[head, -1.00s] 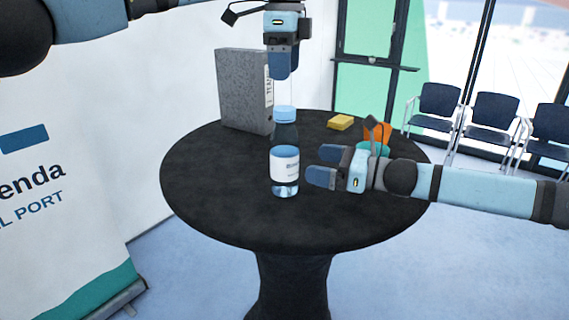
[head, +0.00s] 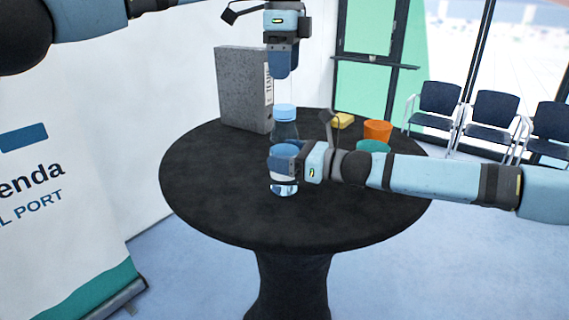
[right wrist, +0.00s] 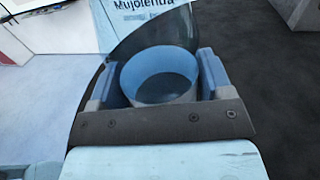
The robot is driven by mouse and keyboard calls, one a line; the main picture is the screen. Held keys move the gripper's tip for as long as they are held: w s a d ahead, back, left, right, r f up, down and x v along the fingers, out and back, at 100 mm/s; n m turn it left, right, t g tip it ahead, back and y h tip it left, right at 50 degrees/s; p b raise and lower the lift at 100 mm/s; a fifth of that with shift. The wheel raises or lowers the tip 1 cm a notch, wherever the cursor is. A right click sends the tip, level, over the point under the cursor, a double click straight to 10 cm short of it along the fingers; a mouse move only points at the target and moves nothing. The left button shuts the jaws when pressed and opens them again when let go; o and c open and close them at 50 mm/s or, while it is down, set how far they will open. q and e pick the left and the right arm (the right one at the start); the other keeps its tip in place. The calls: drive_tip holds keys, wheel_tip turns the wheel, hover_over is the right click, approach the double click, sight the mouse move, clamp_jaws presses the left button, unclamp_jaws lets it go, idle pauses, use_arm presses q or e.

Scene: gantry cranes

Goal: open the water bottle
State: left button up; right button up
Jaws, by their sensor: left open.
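The water bottle (head: 285,127) stands upright on the round black table (head: 215,195), clear with a light blue cap (head: 285,111) on top. My right gripper (head: 285,160) reaches in from the right at label height and hides much of the label. In the right wrist view its fingers (right wrist: 158,80) lie against both sides of the bottle (right wrist: 160,75), with no clear gap. My left gripper (head: 284,76) points down, open and empty, straight above the cap and apart from it.
A grey binder (head: 243,90) stands behind the bottle to the left. The table's left and front are clear. Chairs (head: 440,104) stand beyond.

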sight(284, 107)
clamp_jaws()
use_arm(q)
drive_tip(key=m, duration=0.6)
drive_tip(key=shift+d, duration=0.1)
drive_tip(key=m, duration=0.5)
drive_tip(key=shift+f, duration=0.1)
drive_tip(key=m, duration=0.4)
drive_tip(key=shift+s+d, duration=0.1)
drive_tip(key=m, duration=0.4)
drive_tip(key=shift+m, duration=0.4)
drive_tip(key=m, duration=0.4)
drive_tip(key=shift+m, duration=0.3)
drive_tip(key=m, duration=1.7)
drive_tip(key=shift+m, duration=0.3)
drive_tip(key=m, duration=1.1)
drive_tip(key=shift+a+m, duration=0.2)
drive_tip(key=shift+m, duration=0.1)
drive_tip(key=shift+f+m, duration=0.3)
drive_tip(key=shift+f, duration=3.65)
